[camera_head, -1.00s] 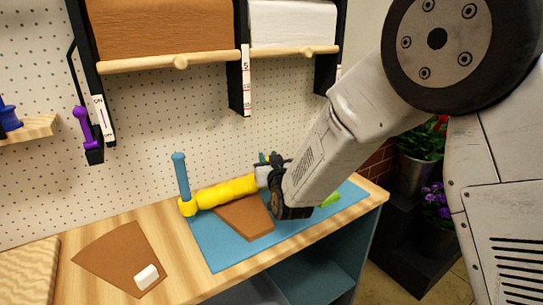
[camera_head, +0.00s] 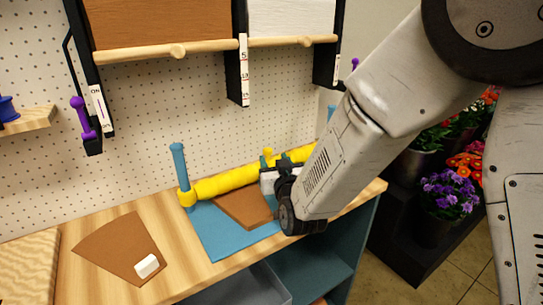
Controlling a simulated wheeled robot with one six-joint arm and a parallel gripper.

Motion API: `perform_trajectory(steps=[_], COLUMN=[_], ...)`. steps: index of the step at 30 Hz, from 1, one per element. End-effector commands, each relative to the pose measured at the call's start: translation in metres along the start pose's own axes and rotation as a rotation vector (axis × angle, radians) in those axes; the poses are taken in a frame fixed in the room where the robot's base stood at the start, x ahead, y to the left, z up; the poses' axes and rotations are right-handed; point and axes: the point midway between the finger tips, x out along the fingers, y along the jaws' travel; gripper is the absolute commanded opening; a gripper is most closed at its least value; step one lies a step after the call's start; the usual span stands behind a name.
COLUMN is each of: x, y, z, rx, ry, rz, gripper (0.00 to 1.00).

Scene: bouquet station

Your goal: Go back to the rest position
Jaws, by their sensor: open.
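My gripper (camera_head: 269,160) shows over the right half of the workbench, near the yellow roll (camera_head: 225,183). My arm hides part of it. Its visible jaw parts are apart, and I see nothing held between them. Below it a brown sheet (camera_head: 243,208) lies on the blue mat (camera_head: 217,236). The yellow roll lies behind the brown sheet, between a blue upright post (camera_head: 180,166) at the left and another blue post (camera_head: 331,113) at the right.
Another brown sheet (camera_head: 112,243) with a white block (camera_head: 147,265) lies on the bench's left part. A rack with a brown roll (camera_head: 160,22) and a white roll (camera_head: 291,17) hangs above. Potted flowers (camera_head: 450,193) stand at the right.

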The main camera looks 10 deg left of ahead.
Motion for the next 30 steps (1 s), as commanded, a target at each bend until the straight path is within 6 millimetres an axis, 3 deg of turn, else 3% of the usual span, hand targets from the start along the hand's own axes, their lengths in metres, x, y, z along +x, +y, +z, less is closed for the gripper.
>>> perform_trajectory(steps=[11, 14, 17, 23, 26, 30], x=[-0.003, -0.004, -0.012, -0.06, -0.098, -0.166], y=[0.002, 0.011, 0.033, 0.09, 0.116, 0.146], z=[-0.002, -0.008, -0.02, -0.043, -0.051, -0.059], rx=[0.001, 0.009, 0.024, 0.064, 0.082, 0.109], ry=[-0.004, -0.043, -0.133, -0.412, -0.558, -0.761], rz=[0.001, 0.004, 0.013, 0.037, 0.054, 0.091], gripper=[0.46, 0.46, 0.46, 0.46, 0.46, 0.46])
